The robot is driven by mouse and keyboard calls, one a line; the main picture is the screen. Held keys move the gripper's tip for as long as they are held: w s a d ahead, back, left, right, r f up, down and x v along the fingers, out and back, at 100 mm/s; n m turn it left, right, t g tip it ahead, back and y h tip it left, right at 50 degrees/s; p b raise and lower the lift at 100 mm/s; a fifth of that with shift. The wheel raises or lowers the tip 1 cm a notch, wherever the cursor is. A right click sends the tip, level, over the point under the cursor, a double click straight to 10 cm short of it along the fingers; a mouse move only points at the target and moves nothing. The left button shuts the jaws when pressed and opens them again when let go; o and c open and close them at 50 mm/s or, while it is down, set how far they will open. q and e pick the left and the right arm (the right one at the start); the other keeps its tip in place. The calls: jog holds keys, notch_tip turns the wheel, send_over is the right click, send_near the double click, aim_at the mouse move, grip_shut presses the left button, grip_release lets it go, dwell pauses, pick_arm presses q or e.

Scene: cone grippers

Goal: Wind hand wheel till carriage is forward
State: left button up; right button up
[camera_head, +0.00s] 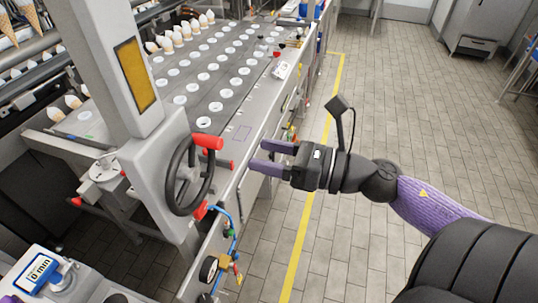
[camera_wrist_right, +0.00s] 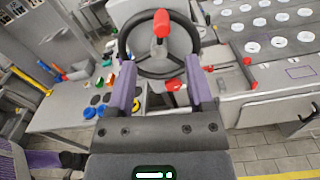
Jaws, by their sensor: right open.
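The hand wheel (camera_head: 188,175) is a black spoked ring on the side of a grey machine post. A red handle (camera_head: 207,141) sticks out at its upper right in the head view. In the right wrist view the wheel (camera_wrist_right: 158,47) is straight ahead, with the red handle (camera_wrist_right: 161,23) at its top. My right gripper (camera_head: 268,156) is open and empty, to the right of the wheel and apart from it. Its purple fingers (camera_wrist_right: 161,92) point toward the wheel's lower part. My left gripper is not in view. I cannot tell which part is the carriage.
A perforated plate (camera_head: 225,85) with rows of white-ringed holes lies behind the wheel. Several cones (camera_head: 185,32) stand along its far side. Blue hoses and a gauge (camera_head: 208,268) are below the wheel. A small display (camera_head: 40,268) is at lower left. Tiled floor (camera_head: 400,110) is open at right.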

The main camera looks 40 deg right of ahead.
aim_at(214, 143)
jog(key=w+a+m+p, duration=0.2)
jog(key=m+p, duration=0.2)
jog(key=m, duration=0.7)
jog(key=w+a+m+p, duration=0.2)
jog(key=w+m+p, duration=0.1)
jog(key=m, duration=0.8)
jog(key=w+a+m+p, duration=0.1)
jog(key=m+p, duration=0.4)
jog(key=m, duration=0.5)
jog(key=shift+w+a+m, duration=0.4)
jog(key=shift+w, duration=0.45)
jog(key=shift+c, duration=0.2)
grip_shut()
